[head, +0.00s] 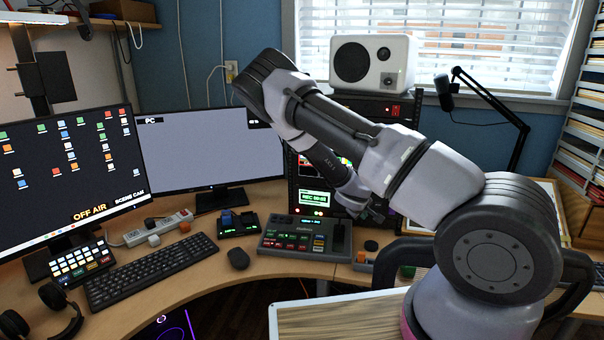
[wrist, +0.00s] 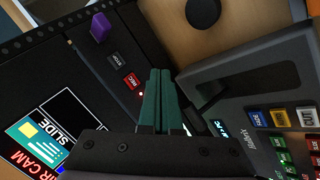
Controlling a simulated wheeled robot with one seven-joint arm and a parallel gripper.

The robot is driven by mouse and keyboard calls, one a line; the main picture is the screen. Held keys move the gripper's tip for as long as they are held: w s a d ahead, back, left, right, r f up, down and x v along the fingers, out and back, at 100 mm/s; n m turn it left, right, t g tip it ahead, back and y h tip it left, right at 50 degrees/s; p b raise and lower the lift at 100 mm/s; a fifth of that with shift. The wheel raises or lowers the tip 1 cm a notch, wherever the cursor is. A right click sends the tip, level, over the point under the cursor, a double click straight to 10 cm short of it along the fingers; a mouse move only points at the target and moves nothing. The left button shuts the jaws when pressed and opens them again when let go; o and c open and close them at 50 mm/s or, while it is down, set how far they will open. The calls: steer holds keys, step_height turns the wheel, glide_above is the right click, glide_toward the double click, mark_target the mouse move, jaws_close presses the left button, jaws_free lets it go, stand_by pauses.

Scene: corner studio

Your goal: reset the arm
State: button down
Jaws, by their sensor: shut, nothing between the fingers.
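My arm reaches across the head view from the lower right, bends at the upper middle and comes down in front of the equipment rack. My gripper (head: 377,208) hangs at the rack's right side, above and right of the switcher panel (head: 283,249); its fingers are hard to make out there. In the wrist view my gripper (wrist: 159,72) shows two green fingers pressed together, with nothing between them. They point toward a black rack face with a red REC button (wrist: 132,81) and a STOP button (wrist: 118,60). I cannot tell whether the fingertips touch anything.
The switcher panel (wrist: 238,75) is close at the right in the wrist view, and a purple piece (wrist: 100,27) is upper left. A speaker (head: 358,63) stands on the rack. Monitors (head: 196,150), a keyboard (head: 150,270) and a mouse (head: 238,258) fill the desk's left; a microphone arm (head: 490,95) is right.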

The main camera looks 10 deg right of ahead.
steer(key=s+a+r+m+g+y, duration=0.1)
steer(key=s+a+r+m+y, duration=0.2)
steer(key=r, duration=0.7)
steer(key=s+a+r+m+y, duration=0.1)
steer(key=s+r+m, duration=0.25)
steer(key=r, duration=0.65)
steer(key=s+a+r+m+g+y, duration=0.15)
steer(key=s+r, duration=0.35)
steer(key=r, duration=0.5)
steer(key=s+a+r+m+t+y, duration=0.1)
steer(key=s+a+r+t, duration=0.1)
steer(key=s+r, duration=1.3)
steer(key=s+a, duration=0.1)
steer(key=s, duration=0.3)
steer(key=shift+r+y, duration=0.35)
steer(key=shift+s+a, duration=0.1)
